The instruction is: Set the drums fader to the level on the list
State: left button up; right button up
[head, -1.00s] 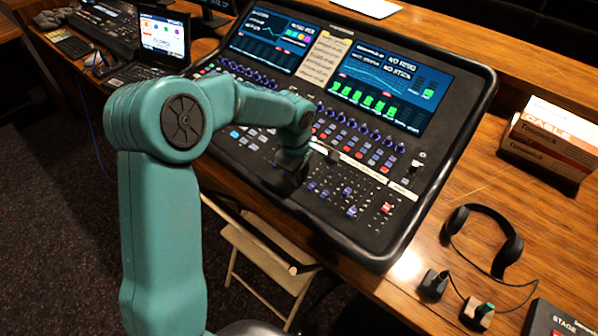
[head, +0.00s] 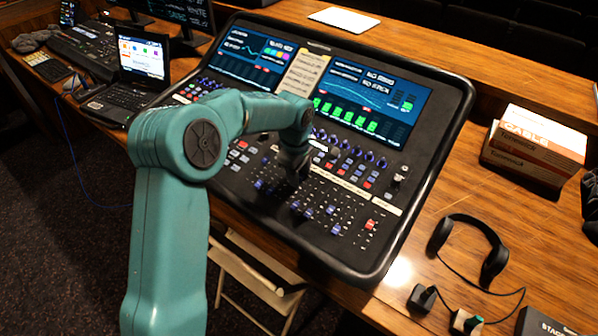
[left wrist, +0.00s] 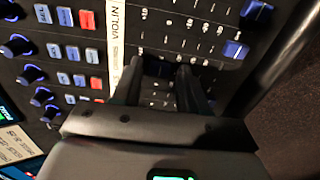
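The mixing desk (head: 395,225) fills the middle of the head view. Its lower panel has several blue fader caps (head: 335,229) and a red one (head: 371,225). Blue caps also show in the left wrist view (left wrist: 235,50). A white label strip (left wrist: 114,40) there reads "VIOLIN"; I cannot make out a drums label. A paper list (head: 303,74) lies between the two screens, its writing too small to read. My left gripper (head: 294,178) is low over the fader area. In the left wrist view its fingers (left wrist: 162,75) are apart; what sits between them is dark and unclear. My right gripper is out of view.
Rows of blue knobs and coloured buttons lie between the faders and screens. A laptop (head: 143,62) stands left of the desk. A folding chair (head: 250,275) stands below the front edge.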

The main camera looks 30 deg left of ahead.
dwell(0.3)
pick_arm(q)
jog(key=shift+r, duration=0.35)
jog(key=r, duration=0.5)
jog(key=s+r, duration=0.1)
jog(key=r, duration=0.9)
jog(key=shift+s+r+b, duration=0.25)
jog(key=shift+s+b, duration=0.1)
jog(key=shift+s, duration=0.05)
jog(key=shift+s, duration=0.1)
